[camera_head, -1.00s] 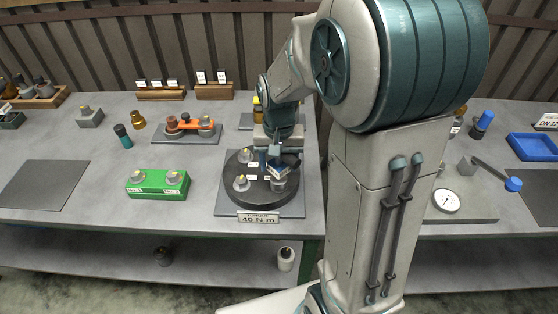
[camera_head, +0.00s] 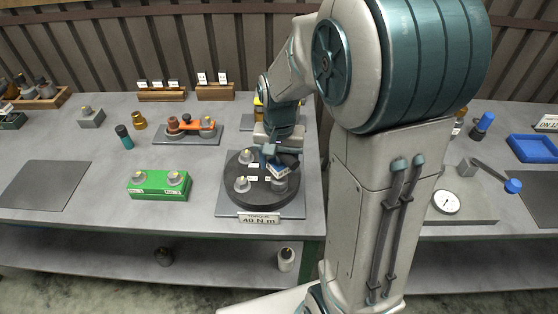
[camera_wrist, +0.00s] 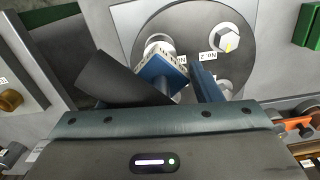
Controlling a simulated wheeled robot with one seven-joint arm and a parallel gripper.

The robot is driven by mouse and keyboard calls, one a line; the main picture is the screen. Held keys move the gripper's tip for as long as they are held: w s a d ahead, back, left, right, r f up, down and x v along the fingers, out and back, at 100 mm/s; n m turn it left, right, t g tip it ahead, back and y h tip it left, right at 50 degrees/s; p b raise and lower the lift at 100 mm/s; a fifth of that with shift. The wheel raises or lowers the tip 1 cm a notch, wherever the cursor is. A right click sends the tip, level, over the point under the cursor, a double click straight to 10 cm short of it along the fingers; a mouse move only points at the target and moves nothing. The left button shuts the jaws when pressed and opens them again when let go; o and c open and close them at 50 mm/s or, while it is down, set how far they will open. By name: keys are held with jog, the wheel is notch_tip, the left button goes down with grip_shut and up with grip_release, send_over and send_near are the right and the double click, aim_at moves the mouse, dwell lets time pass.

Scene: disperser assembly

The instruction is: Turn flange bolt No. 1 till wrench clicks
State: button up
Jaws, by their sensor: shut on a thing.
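The dark round flange (camera_head: 262,199) lies on a grey plate behind the "TORQUE 40 N m" sign (camera_head: 259,218). Grey bolts stand on it: front left (camera_head: 242,184), back (camera_head: 248,157) and front right (camera_head: 279,184). In the wrist view, a "No. 2" label (camera_wrist: 208,57) is beside a yellow-marked bolt (camera_wrist: 226,38). My gripper (camera_head: 270,150) is low over the flange's right side, shut on the wrench, whose dark handle (camera_wrist: 118,78) slants across the wrist view. A blue-and-white part (camera_wrist: 163,68) overlaps the front-right bolt, partly hiding it; contact is unclear. No "No. 1" label is readable.
A dial gauge (camera_head: 445,202) and blue tray (camera_head: 532,147) are at the right. Table between green block and flange plate is clear.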

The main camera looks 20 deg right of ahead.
jog(key=shift+r+p, duration=1.5)
jog(key=shift+r, duration=0.7)
